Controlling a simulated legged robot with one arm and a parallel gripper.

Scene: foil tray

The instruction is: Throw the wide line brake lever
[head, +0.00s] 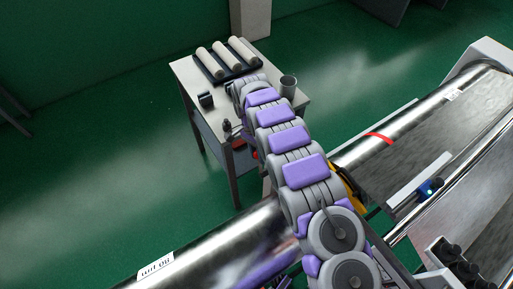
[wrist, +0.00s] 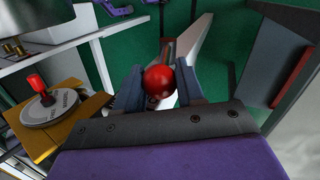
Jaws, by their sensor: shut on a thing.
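In the wrist view a glossy red ball knob (wrist: 159,82) sits between the two blue-grey fingers of my gripper (wrist: 159,88). My gripper is shut on this knob, which looks like the brake lever's end. The lever's shaft is mostly hidden behind the knob and fingers. A second red handle (wrist: 37,82) stands on a round, lettered plate (wrist: 50,107) on a yellow housing at the left, clear of my fingers. In the head view my arm hides the gripper and the held knob.
In the head view a grey cart (head: 188,75) carries pale rolls (head: 228,54) and a metal cup (head: 288,84). A long shiny roller (head: 200,240) and a yellow part (head: 352,193) lie close to my arm. Green floor (head: 90,150) is open at the left.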

